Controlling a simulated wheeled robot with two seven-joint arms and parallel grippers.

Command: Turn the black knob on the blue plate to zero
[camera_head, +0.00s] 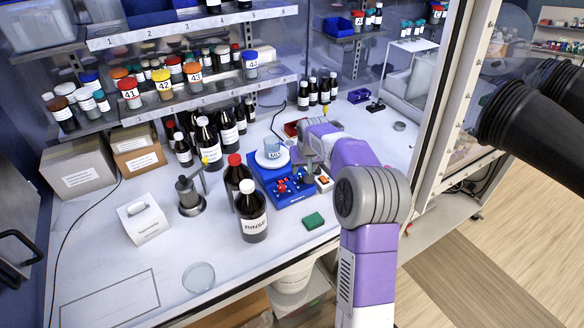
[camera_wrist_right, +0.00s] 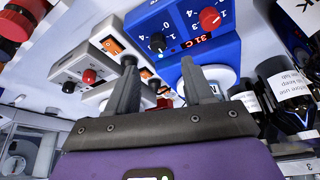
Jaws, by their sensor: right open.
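The blue plate (camera_head: 268,189) stands on the bench with a white top and a beaker (camera_head: 272,147) on it. Its front also shows in the right wrist view (camera_wrist_right: 180,62), with a printed scale and a "31 C" display. The black knob (camera_wrist_right: 158,43) is on that front, to the left of a red knob (camera_wrist_right: 209,18). A small pale mark shows on the black knob; its exact setting is too small to read. My right gripper (camera_wrist_right: 158,62) is open, its fingers spread either side of the black knob in the picture, apparently short of it. My left gripper is out of view.
A RINSE bottle (camera_head: 252,212) and other dark bottles stand close on the left. A green block (camera_head: 314,221) lies in front.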

